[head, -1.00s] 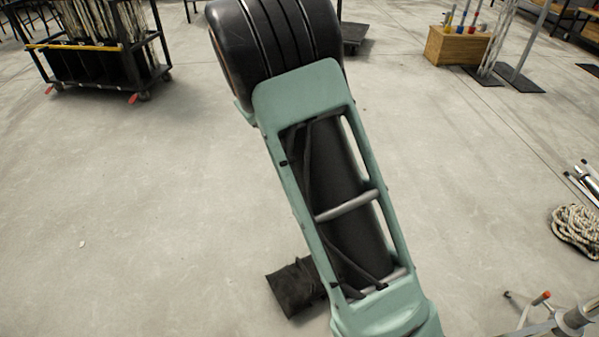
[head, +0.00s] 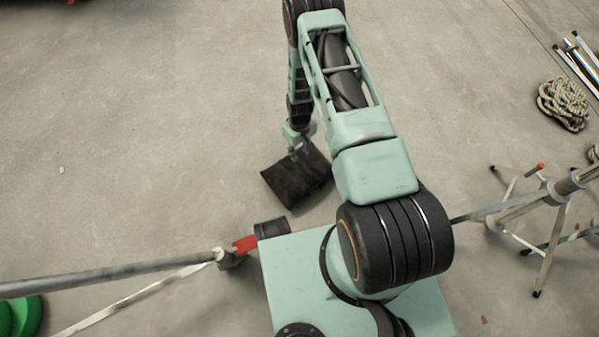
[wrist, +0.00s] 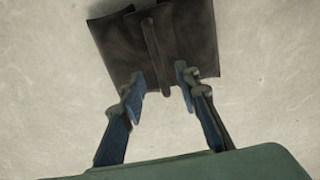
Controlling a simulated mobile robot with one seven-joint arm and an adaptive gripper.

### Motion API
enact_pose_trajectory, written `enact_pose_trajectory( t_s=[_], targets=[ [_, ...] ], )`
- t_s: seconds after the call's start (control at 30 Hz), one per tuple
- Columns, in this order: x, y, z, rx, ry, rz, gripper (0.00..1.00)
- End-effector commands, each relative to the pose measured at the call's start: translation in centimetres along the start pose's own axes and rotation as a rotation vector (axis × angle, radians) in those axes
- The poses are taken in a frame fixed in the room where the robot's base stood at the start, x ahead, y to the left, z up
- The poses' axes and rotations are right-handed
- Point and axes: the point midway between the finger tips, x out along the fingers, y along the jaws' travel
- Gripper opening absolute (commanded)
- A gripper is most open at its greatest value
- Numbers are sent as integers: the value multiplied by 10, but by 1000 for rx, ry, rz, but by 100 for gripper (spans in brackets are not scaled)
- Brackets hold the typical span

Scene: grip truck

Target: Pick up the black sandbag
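The black sandbag (head: 297,181) lies on the concrete floor in front of my base in the head view. It also shows at the top of the wrist view (wrist: 190,40), with a strap-like strip running along its middle. My gripper (head: 300,152) is above the sandbag's far edge in the head view. In the wrist view my gripper (wrist: 160,82) is open, its two blue-padded fingers apart. The fingertips overlap the sandbag's near edge in the picture, with the end of the strip between them. I cannot tell whether the fingers touch it.
A coiled rope (head: 563,103) lies at the right. A metal stand (head: 545,205) with spread legs is at the right. A grey pole (head: 110,273) with a red part crosses the lower left, above a green object (head: 20,315). The floor left of the sandbag is clear.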

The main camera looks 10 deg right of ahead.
Motion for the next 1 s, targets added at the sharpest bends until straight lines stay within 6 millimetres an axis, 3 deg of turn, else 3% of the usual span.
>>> enact_pose_trajectory(
  t_s=[0.2,0.37,0.7,0.97,1.0],
  targets=[
    [38,0,0,-1,-1,1,30],
    [47,2,-2,-1,1,2,30],
    [92,5,-5,-1,1,3,30],
    [92,6,-6,-1,2,3,30],
    [92,6,-6,-1,2,3,25]
  ],
)
